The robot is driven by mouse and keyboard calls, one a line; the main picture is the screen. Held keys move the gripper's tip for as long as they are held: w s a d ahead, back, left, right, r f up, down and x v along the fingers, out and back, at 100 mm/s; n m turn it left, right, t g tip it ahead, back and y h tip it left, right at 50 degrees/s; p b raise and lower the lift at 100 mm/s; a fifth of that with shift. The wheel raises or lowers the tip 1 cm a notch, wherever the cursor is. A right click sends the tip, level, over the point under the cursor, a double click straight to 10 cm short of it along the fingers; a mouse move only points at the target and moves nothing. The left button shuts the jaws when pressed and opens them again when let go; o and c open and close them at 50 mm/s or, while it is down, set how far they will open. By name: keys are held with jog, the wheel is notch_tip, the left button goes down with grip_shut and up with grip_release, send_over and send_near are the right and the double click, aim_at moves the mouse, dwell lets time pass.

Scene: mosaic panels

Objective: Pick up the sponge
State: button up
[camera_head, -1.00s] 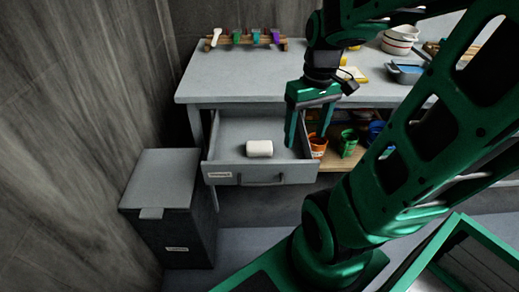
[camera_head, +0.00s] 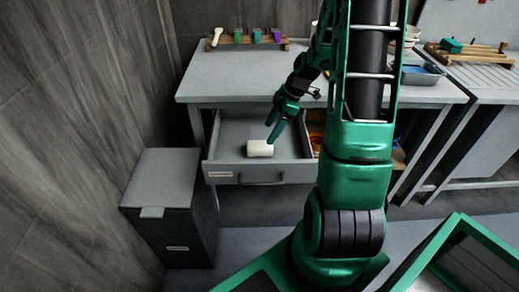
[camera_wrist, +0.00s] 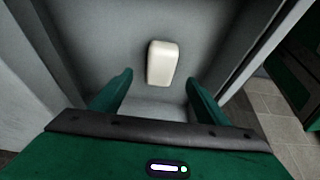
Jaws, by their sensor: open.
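A white block with rounded edges (camera_head: 260,149), apparently the sponge, lies in the open grey drawer (camera_head: 225,172). My gripper (camera_head: 272,138) reaches down into the drawer at the block's upper right, tilted. In the wrist view, the block (camera_wrist: 162,63) lies just beyond the two open green fingers, roughly centred between them. The fingers (camera_wrist: 159,84) hold nothing. I cannot tell the exact height of the fingertips above the drawer floor.
The drawer's side walls stand close around my gripper. A grey bin (camera_head: 165,205) stands left of the drawer. Above is the tabletop (camera_head: 240,72) with a wooden rack (camera_head: 245,42) of coloured-handled items.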

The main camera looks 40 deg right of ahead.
aim_at(261, 144)
jog(key=shift+a+x, duration=0.1)
jog(key=shift+x, duration=2.25)
jog(key=shift+a+x, duration=0.15)
jog(key=shift+x, duration=2.2)
jog(key=c, duration=1.1)
